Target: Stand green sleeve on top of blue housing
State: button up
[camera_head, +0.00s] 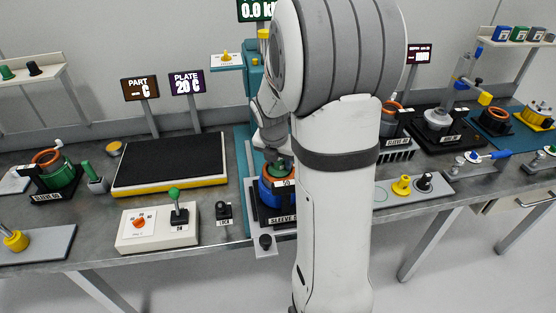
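The blue housing (268,194) stands on a dark base with a "SLEEVE" label, in the teal press frame at the middle of the bench. An orange ring shows at its upper right. A small dark green piece (268,169), possibly the green sleeve, shows at the top of the blue housing; I cannot tell whether it rests there or hangs just above. My gripper (273,153) is directly above it, mostly hidden by my own arm. Its fingers are too small and covered to tell open from shut. A green part with an orange ring (58,175) stands on a dark labelled base at the far left.
A black-topped plate (170,163) with a yellow edge lies left of the press. A control box (158,228) with a green-knobbed lever and a small black lever (223,211) stand in front. Several fixtures, including a glass column (464,72), fill the right side. My arm hides the bench centre-right.

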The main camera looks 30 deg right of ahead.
aim_at(275, 175)
jog(key=shift+o, duration=0.9)
jog(key=shift+r, duration=0.3)
jog(key=v, duration=1.1)
jog(key=s+a+m, duration=0.4)
jog(key=s+m, duration=0.1)
jog(key=m, duration=0.3)
jog(key=s+a+m+y, duration=0.1)
jog(key=s+a+m, duration=0.3)
jog(key=m, duration=0.5)
jog(key=s+a+m+t+y, duration=0.1)
jog(key=s+a+m, duration=0.3)
jog(key=s+m, duration=0.4)
jog(key=shift+s+f+m, duration=0.2)
jog(key=shift+f+m, duration=0.1)
jog(key=shift+m, duration=0.2)
